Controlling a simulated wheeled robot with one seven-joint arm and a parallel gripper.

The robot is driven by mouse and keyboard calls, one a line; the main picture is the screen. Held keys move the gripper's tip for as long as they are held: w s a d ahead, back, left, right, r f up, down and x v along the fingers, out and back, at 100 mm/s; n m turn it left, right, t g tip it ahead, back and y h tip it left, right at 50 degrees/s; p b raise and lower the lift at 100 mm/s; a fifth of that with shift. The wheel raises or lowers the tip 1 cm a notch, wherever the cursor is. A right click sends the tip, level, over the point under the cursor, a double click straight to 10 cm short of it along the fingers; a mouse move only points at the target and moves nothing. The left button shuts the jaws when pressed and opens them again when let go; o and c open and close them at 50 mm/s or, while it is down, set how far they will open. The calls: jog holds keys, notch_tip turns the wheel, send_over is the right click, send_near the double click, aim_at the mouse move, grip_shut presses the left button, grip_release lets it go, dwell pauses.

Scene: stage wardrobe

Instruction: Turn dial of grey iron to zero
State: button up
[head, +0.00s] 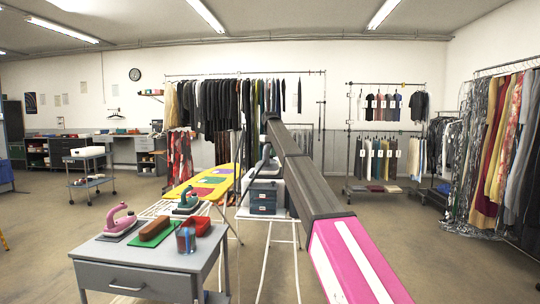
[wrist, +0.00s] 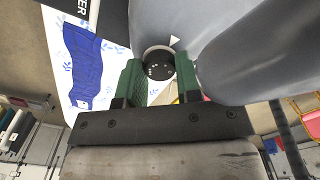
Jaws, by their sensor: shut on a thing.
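The grey iron (wrist: 235,50) fills the upper right of the wrist view, its smooth body close to my gripper. Its round black dial (wrist: 158,64) has small pale marks on its face, and a white triangle pointer sits on the body just beside it. My gripper (wrist: 160,78) has two green fingers, one on each side of the dial, shut on it. The dial's marks are too small to read, so its setting cannot be told. In the head view my arm reaches forward and hides most of the area around the gripper.
Clothes racks line the back and right. The floor at right is clear.

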jog(key=shift+n, duration=0.4)
jog(key=o, duration=0.9)
jog(key=shift+o, duration=0.2)
